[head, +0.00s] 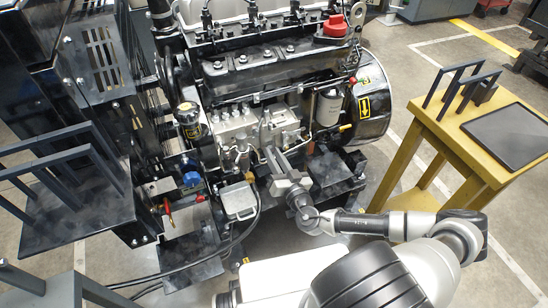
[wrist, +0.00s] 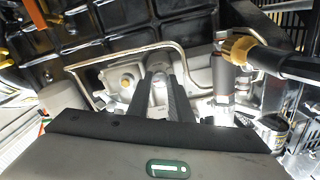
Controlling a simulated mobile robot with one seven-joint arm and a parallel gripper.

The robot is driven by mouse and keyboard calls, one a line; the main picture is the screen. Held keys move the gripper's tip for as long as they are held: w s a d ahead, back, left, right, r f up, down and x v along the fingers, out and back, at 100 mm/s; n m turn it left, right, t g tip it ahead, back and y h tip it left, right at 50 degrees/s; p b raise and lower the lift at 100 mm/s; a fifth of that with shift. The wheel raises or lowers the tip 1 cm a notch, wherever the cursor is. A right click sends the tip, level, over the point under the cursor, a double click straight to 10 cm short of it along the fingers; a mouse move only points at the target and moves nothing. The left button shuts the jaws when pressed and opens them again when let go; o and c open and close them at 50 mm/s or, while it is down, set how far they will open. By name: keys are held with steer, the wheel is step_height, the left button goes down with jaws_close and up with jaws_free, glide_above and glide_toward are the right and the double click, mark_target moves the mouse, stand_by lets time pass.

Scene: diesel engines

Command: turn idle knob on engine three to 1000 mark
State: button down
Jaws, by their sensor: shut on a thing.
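The engine (head: 260,95) fills the middle of the head view. My gripper (head: 272,157) reaches in from the lower right, with its fingers at the engine's near side, below the silver pump block (head: 245,122). In the wrist view my gripper's two dark fingers (wrist: 159,84) point forward and are shut on a small light grey part (wrist: 159,72) in front of the engine's grey housing. This part appears to be the idle knob; the fingers hide most of it. No 1000 mark or scale can be read in either view.
A metal pipe (wrist: 125,56) bends around the fingers, and a black hose with a brass fitting (wrist: 240,50) lies to the right. A grey box (head: 239,201) stands left of my gripper. A wooden table (head: 450,135) with a dark tray (head: 510,135) stands right.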

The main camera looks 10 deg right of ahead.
steer(key=m+b, duration=0.2)
steer(key=m, duration=0.4)
steer(key=shift+m, duration=0.4)
stand_by(0.3)
steer(key=c, duration=1.6)
jaws_free()
steer(key=shift+s, duration=0.1)
